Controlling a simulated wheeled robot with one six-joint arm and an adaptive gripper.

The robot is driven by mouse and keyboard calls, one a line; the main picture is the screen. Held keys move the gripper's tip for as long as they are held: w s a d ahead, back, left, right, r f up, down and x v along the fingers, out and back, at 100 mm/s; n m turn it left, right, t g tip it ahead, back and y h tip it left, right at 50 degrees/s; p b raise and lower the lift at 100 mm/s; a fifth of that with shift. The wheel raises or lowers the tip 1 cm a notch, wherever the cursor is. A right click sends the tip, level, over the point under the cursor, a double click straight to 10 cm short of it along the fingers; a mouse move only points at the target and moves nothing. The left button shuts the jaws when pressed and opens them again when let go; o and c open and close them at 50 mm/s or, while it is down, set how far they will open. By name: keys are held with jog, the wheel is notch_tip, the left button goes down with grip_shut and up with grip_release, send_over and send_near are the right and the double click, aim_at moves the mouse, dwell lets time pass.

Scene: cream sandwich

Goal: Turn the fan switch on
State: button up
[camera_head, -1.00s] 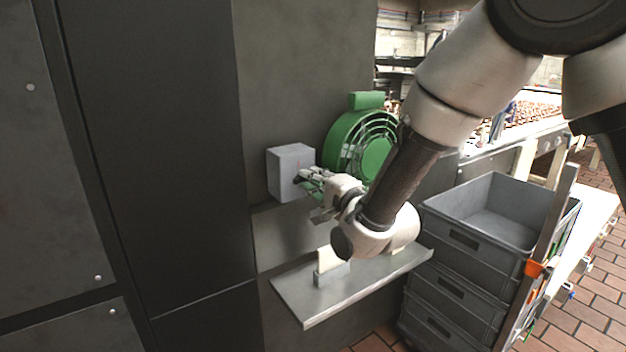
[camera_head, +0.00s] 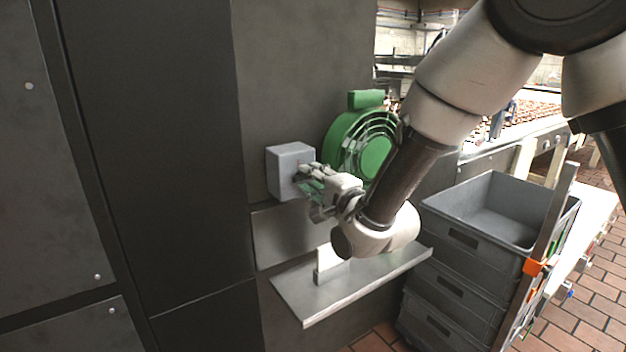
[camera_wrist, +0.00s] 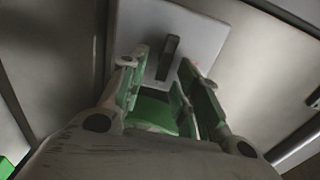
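The fan switch is a grey box (camera_head: 284,172) on the dark wall, left of the green fan (camera_head: 376,158). In the wrist view, the box face (camera_wrist: 198,38) carries a dark upright lever (camera_wrist: 168,58). My gripper (camera_head: 304,177) is at the right-hand face of the box in the head view and covers the lever there. In the wrist view, my gripper (camera_wrist: 163,72) is open, with green-padded fingers apart on either side of the lever. I cannot tell whether either finger touches it. A gap shows between the lever and each finger in the picture.
A metal shelf (camera_head: 300,293) with a small pale upright block (camera_head: 329,262) is below my gripper. Stacked grey crates (camera_head: 462,238) stand at the right. Dark cabinet panels (camera_head: 155,150) fill the left side.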

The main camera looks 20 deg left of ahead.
jog(key=v, duration=0.7)
jog(key=shift+s+d, duration=0.15)
jog(key=shift+s, duration=0.05)
